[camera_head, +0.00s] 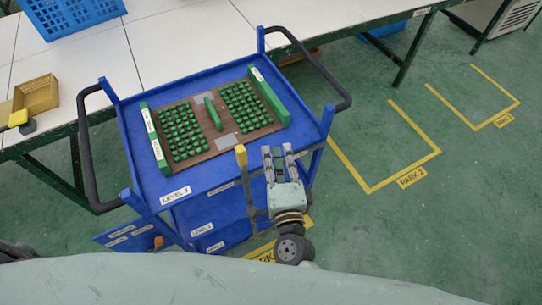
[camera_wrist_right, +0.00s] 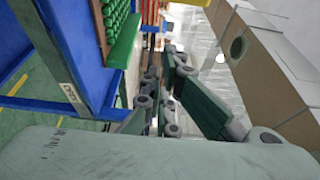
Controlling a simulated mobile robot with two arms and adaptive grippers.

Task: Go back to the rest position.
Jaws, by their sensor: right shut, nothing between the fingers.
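My right gripper (camera_head: 278,150) is in front of the near right side of a blue cart (camera_head: 180,180), in the head view. It is shut with nothing in it, its fingers pointing away from me. In the right wrist view its dark linked fingers (camera_wrist_right: 160,95) show beside the cart's blue side (camera_wrist_right: 70,45). The cart's top carries a brown tray (camera_head: 212,148) with rows of green pieces (camera_head: 182,135) and green bars at its sides. The gripper appears apart from the tray. My left gripper is not in view.
A long white table (camera_head: 170,45) stands behind the cart, with a blue crate (camera_head: 70,12) and a yellow basket (camera_head: 38,95) on it. A black handle (camera_head: 310,60) curves off the cart's right end. Green floor with yellow parking marks (camera_head: 405,185) is free at right.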

